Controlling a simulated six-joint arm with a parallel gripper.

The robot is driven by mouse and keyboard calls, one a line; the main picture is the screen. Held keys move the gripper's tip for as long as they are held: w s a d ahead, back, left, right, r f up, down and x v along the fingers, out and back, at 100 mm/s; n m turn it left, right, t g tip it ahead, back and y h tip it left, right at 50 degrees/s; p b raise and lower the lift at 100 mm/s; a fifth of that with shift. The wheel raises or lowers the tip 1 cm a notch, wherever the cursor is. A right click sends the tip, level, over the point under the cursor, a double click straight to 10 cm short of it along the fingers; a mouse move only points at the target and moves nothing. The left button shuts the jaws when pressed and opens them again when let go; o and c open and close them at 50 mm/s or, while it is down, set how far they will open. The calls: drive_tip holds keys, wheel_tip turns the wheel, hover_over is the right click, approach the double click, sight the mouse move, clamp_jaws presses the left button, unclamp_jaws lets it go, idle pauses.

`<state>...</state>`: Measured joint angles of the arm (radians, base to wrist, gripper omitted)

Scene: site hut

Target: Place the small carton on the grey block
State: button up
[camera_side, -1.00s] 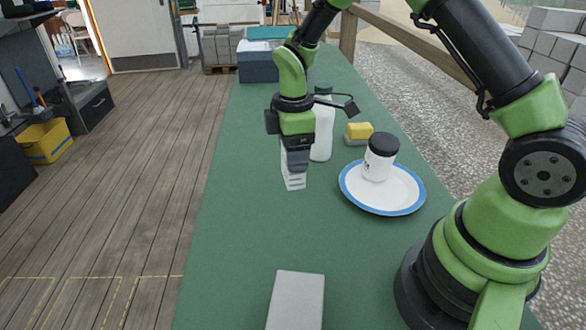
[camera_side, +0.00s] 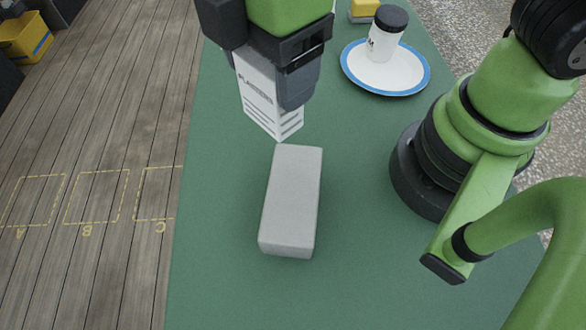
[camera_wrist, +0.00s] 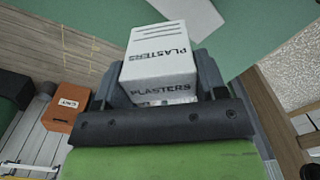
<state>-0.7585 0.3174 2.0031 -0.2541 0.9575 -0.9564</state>
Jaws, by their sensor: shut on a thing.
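The small carton (camera_side: 268,98) is white with dark print reading "PLASTERS". My gripper (camera_side: 285,85) is shut on it and holds it upright, slightly tilted in the side view, near the far end of the grey block. The carton also shows between the fingers in the wrist view (camera_wrist: 160,65). The grey block (camera_side: 291,200) lies flat on the green table, its top bare. In the wrist view a pale part of the block (camera_wrist: 190,15) shows beyond the carton. I cannot tell the exact gap between carton and block.
A white plate with a blue rim (camera_side: 424,82) holds a white jar with a black lid (camera_side: 386,38) to the right. A yellow sponge (camera_side: 364,10) lies behind it. The green table (camera_side: 225,230) is clear around the block.

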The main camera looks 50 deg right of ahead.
drive_tip(key=s+a+n, duration=0.1)
drive_tip(key=s+a, duration=0.1)
drive_tip(key=s, duration=0.2)
hover_over(293, 190)
drive_tip(key=shift+f, duration=4.6)
drive_tip(key=shift+f, duration=0.2)
drive_tip(key=o, duration=0.9)
drive_tip(key=shift+o, duration=0.2)
drive_tip(key=shift+r, duration=0.15)
